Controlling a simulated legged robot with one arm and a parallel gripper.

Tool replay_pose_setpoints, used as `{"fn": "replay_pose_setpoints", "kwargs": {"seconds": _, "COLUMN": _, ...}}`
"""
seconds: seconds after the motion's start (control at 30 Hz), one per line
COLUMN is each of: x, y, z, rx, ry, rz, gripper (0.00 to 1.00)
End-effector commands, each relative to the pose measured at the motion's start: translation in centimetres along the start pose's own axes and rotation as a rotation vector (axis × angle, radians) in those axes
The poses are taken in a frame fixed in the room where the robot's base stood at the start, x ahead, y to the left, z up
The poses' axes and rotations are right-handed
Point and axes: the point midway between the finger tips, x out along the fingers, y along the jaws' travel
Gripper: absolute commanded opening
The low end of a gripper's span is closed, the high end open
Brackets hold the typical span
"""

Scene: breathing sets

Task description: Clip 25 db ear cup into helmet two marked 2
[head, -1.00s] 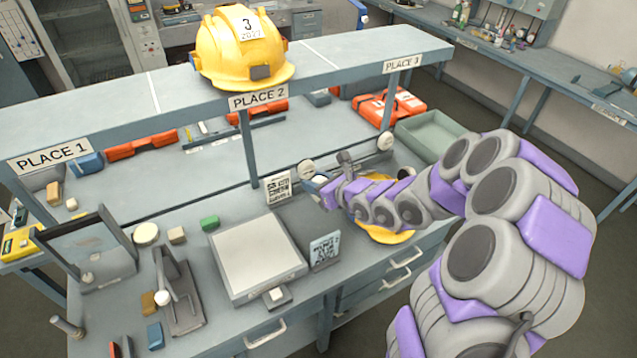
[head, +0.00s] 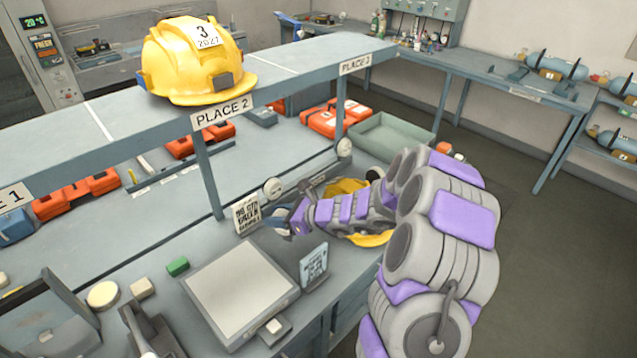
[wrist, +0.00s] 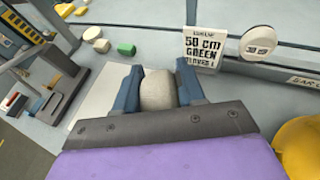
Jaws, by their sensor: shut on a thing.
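My gripper (head: 283,222) is shut on a pale grey rounded piece (wrist: 158,90), which looks like an ear cup; no marking on it can be read. The wrist view shows the piece between the two blue fingers (wrist: 158,88), above the bench. A yellow helmet (head: 372,240) lies on the bench behind my arm, mostly hidden; its edge shows at the right of the wrist view (wrist: 302,148). Its number is not visible. Another yellow helmet (head: 190,62), marked 3, sits on the shelf above the PLACE 2 label (head: 222,111).
A flat scale-like plate (head: 240,290) and a small upright card (head: 313,267) are in front. A green tray (head: 392,138) and orange cases (head: 335,117) lie farther back.

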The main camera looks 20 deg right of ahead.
Motion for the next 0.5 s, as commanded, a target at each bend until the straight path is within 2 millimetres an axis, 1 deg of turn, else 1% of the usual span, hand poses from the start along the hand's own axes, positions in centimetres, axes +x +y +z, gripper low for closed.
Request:
{"fn": "replay_pose_setpoints", "kwargs": {"seconds": 0.03, "x": 0.1, "y": -1.5, "z": -0.7, "rx": -0.005, "ry": -0.004, "rz": -0.014, "gripper": 0.06}}
{"fn": "replay_pose_setpoints", "kwargs": {"seconds": 0.07, "x": 0.0, "y": -2.3, "z": -0.9, "rx": -0.005, "ry": -0.004, "rz": -0.024, "gripper": 0.06}}
{"fn": "replay_pose_setpoints", "kwargs": {"seconds": 0.1, "x": -0.1, "y": -3.5, "z": -1.1, "rx": -0.005, "ry": -0.003, "rz": -0.045, "gripper": 0.06}}
{"fn": "replay_pose_setpoints", "kwargs": {"seconds": 0.2, "x": -0.7, "y": -6.9, "z": -1.1, "rx": 0.006, "ry": 0.006, "rz": -0.126, "gripper": 0.06}}
{"fn": "replay_pose_setpoints", "kwargs": {"seconds": 0.3, "x": -1.9, "y": -10.0, "z": -0.9, "rx": 0.037, "ry": 0.015, "rz": -0.218, "gripper": 0.06}}
{"fn": "replay_pose_setpoints", "kwargs": {"seconds": 0.4, "x": -3.4, "y": -12.5, "z": -0.6, "rx": 0.075, "ry": 0.019, "rz": -0.3, "gripper": 0.06}}
{"fn": "replay_pose_setpoints", "kwargs": {"seconds": 0.5, "x": -4.8, "y": -14.5, "z": -0.6, "rx": 0.112, "ry": 0.016, "rz": -0.354, "gripper": 0.06}}
